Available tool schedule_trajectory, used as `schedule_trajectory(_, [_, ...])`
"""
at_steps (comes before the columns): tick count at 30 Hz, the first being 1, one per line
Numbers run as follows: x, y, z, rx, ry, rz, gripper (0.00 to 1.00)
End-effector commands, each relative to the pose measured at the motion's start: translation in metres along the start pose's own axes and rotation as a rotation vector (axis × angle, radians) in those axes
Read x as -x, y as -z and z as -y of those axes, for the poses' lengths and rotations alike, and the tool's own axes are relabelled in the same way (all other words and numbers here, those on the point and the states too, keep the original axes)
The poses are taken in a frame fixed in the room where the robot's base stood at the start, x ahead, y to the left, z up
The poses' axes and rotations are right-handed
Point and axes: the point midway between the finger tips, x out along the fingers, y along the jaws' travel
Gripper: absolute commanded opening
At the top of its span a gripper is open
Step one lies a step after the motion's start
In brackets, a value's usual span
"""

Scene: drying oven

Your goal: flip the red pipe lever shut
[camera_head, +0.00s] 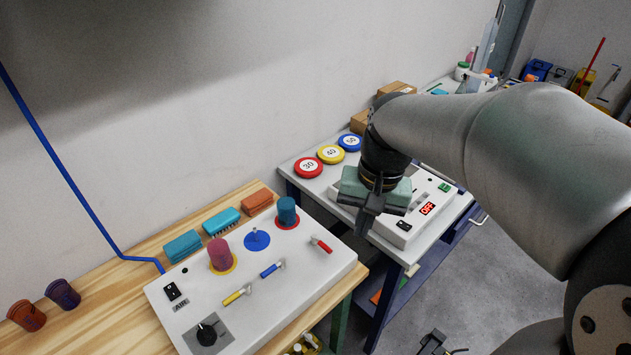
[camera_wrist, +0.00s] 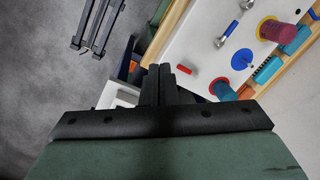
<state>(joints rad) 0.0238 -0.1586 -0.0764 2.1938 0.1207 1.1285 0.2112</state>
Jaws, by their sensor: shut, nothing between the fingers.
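The red pipe lever (camera_head: 321,245) is on the right part of the white sloped panel (camera_head: 190,332), below the teal cylinder. It also shows in the wrist view (camera_wrist: 187,71), just right of my fingertips. My gripper (camera_head: 364,228) is shut and empty, pointing down over the gap between the panel's bench and the table to its right. Its fingers (camera_wrist: 160,72) are together in the wrist view and appear apart from the lever. How high they are above it is hard to tell.
The panel also has a yellow lever (camera_head: 237,295), a blue lever (camera_head: 272,269), a pink cylinder (camera_head: 221,255), a teal cylinder (camera_head: 287,211) and a black knob (camera_head: 207,333). A white device (camera_head: 432,195) with a red OFF display stands right of my gripper. Orange and teal blocks line the panel's back.

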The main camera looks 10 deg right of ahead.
Motion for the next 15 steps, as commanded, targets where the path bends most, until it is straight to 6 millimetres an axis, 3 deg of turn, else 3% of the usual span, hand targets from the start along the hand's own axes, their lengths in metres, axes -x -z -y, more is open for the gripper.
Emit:
schedule_trajectory(1, [-0.013, 0.019, 0.001, -0.055, 0.007, 0.027, 0.00])
schedule_trajectory(9, [-0.058, 0.122, 0.007, -0.399, 0.036, 0.178, 0.00])
schedule_trajectory(15, [-0.089, 0.173, 0.006, -0.566, 0.032, 0.253, 0.00])
